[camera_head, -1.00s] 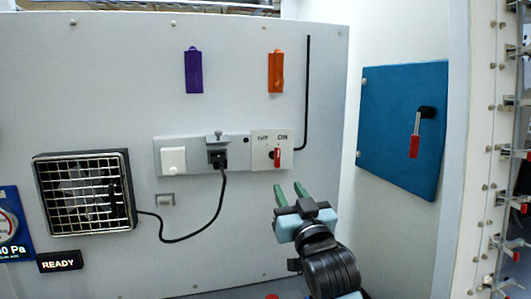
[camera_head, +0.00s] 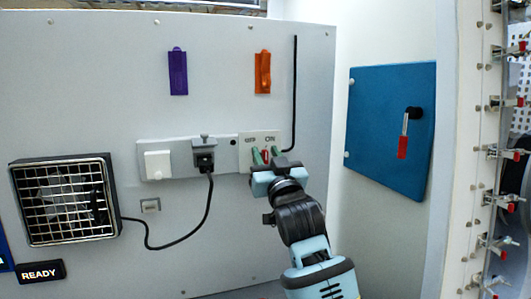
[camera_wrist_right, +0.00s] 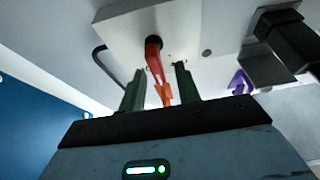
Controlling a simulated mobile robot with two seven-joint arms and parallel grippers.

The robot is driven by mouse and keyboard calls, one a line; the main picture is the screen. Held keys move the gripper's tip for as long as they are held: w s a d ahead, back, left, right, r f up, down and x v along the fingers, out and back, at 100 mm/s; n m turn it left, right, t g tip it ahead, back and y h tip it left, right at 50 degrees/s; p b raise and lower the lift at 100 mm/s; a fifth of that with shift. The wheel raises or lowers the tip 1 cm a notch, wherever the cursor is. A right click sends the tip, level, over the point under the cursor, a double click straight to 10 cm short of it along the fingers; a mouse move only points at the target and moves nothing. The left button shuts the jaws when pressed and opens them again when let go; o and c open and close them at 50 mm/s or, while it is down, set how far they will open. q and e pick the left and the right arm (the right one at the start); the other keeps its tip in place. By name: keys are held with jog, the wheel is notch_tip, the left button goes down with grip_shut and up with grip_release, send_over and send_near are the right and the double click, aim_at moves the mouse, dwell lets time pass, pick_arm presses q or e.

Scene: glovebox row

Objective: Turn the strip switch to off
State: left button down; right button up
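The strip switch is a small red lever (camera_head: 265,155) on a pale plate (camera_head: 246,140) marked OFF and ON, at the right end of the wall's power strip (camera_head: 180,146). My right gripper (camera_head: 265,155) is at this plate from below, open, with a green finger on either side of the lever in the head view. In the right wrist view the red lever (camera_wrist_right: 154,58) shows between and beyond the open fingertips (camera_wrist_right: 158,75), apart from both. The lever's lower part is partly hidden in the head view. My left gripper is not in view.
A black plug (camera_head: 204,158) with a hanging cord sits left of the switch plate. Purple (camera_head: 178,72) and orange (camera_head: 263,72) pieces hang above. A fan grille (camera_head: 64,198) is at left. A blue panel (camera_head: 390,130) with a red-handled lever (camera_head: 403,140) is at right.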

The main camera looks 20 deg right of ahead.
jog(key=shift+x, duration=0.75)
grip_shut()
jog(key=shift+n, duration=0.4)
jog(key=shift+a+f+n+g+y, duration=0.1)
jog(key=shift+a+n+g+y, duration=0.1)
jog(key=shift+n+y, duration=0.8)
jog(key=shift+a+n+g+y, duration=0.2)
jog(key=shift+n+y, duration=0.2)
jog(key=shift+n, duration=1.2)
jog(key=shift+a+f+n+g+y, duration=0.1)
jog(key=shift+a+n+g+y, duration=0.1)
jog(key=shift+n+y, duration=0.8)
jog(key=shift+n, duration=0.5)
grip_release()
